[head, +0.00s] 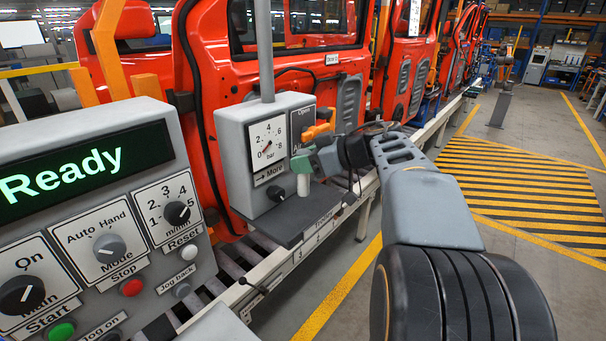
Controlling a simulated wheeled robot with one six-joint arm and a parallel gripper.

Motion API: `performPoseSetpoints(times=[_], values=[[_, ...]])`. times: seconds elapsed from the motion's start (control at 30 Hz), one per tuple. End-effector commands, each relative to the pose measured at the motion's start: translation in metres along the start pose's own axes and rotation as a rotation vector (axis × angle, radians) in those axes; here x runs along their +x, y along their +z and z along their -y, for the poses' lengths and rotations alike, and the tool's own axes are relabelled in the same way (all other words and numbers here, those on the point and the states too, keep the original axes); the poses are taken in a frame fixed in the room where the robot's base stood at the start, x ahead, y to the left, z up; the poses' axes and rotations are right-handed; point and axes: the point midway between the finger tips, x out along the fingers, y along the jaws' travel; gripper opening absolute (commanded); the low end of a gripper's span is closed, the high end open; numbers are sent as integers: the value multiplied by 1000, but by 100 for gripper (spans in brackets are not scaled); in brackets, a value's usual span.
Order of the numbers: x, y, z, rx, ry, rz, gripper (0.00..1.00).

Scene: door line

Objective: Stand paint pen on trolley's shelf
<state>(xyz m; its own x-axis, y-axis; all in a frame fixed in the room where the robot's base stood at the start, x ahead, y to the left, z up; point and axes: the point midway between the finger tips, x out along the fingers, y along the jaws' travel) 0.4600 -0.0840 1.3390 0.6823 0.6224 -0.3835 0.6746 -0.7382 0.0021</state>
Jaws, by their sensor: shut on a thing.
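My gripper (308,157) reaches in from the right, with its green fingers shut on a pale upright cylinder, which I take to be the paint pen (303,184). The pen's lower part shows below the fingers; its upper part is hidden by them. The trolley's shelf (282,232) is a dark flat ledge at the foot of a grey gauge box, with a lettered front edge. The pen is over or in front of this shelf; I cannot tell whether its lower end touches it.
The grey gauge box (235,150) with a dial, a black knob and an orange lever (316,131) stands close beside my gripper. A control panel (90,215) reading "Ready" fills the left. Red doors (345,90) line the back. Striped floor (530,190) lies open at right.

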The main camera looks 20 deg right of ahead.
Motion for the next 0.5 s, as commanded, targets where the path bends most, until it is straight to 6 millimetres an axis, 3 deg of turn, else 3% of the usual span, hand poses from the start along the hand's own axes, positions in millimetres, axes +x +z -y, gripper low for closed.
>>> performPoseSetpoints(times=[0.23,0.5], values=[[11,10,-9,2,-3,0,9],[23,37,-10,0,-1,0,9]])
